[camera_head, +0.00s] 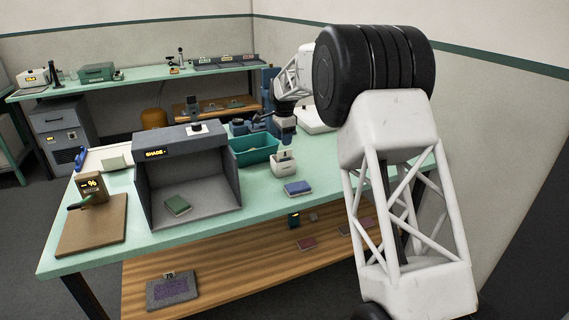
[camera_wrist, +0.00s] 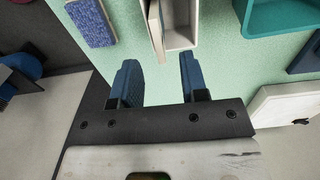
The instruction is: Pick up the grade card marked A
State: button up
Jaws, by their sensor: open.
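My gripper (camera_wrist: 157,82) is open and empty, its two blue fingers apart over the green table edge in the wrist view. A small cream box (camera_wrist: 180,38) with an open hollow lies just beyond the fingertips. In the head view the same cream box (camera_head: 284,164) stands on the table, right of the teal bin, with a small dark shape at its top. No card marked A can be read in either view, and I cannot tell whether the box holds cards. My arm hides part of the table's right side.
A blue pad (camera_head: 298,188) lies in front of the cream box. The teal bin (camera_head: 254,156) and grey shade booth (camera_head: 187,214) stand to the left. A white flat thing (camera_wrist: 290,104) is right of the fingers. Bare green tabletop (camera_head: 262,203) lies in front.

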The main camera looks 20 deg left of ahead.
aim_at(285, 153)
jog(key=shift+f, duration=0.9)
jog(key=shift+d+f, duration=0.15)
jog(key=shift+f, duration=2.45)
grip_shut()
